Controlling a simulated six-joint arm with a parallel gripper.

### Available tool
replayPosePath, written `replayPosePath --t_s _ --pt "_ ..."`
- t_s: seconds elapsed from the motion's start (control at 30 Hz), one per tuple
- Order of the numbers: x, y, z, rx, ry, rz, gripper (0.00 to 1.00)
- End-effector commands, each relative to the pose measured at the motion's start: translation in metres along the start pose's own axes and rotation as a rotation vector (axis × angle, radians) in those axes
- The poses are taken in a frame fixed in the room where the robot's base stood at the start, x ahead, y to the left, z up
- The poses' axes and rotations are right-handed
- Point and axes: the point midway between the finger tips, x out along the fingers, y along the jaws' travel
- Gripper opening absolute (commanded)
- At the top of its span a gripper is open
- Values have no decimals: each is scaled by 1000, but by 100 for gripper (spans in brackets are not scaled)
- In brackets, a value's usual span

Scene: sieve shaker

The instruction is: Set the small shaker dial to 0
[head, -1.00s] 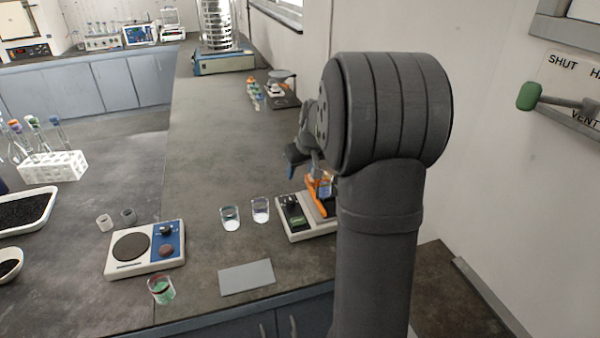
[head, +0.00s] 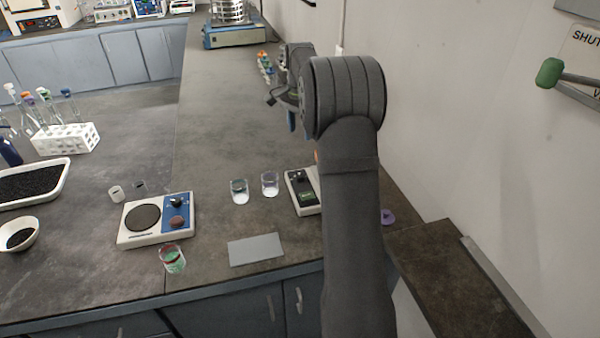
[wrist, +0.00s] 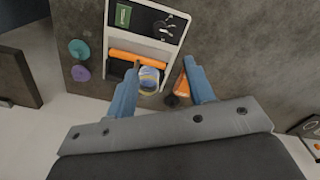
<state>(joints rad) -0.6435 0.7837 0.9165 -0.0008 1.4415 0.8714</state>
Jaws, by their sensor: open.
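The small shaker (head: 303,190) is a pale-framed box with a dark panel and green display, partly hidden behind my arm in the head view. In the wrist view the shaker (wrist: 186,8) shows at the top, with its green display (wrist: 123,15) and a dark dial (wrist: 165,26); the dial setting is too small to read. An orange bar (wrist: 138,59) and a jar (wrist: 149,77) are at its near end. My gripper (wrist: 163,64) is open, its blue fingers apart and appearing on either side of the jar, with no visible grasp. In the head view its blue finger (head: 291,121) shows above the bench.
Two glass beakers (head: 239,191) (head: 270,184) stand left of the shaker. Teal (wrist: 79,48) and purple (wrist: 81,72) discs lie beside the shaker. A wall rises on the right.

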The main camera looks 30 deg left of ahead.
Motion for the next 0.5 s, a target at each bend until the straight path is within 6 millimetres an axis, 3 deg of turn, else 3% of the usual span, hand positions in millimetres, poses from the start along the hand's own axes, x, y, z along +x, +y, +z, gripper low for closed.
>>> replayPosePath --t_s 0.17,0.5 --pt "22 0 0 2 -3 3 49" --pt "97 1 1 0 -4 2 49"
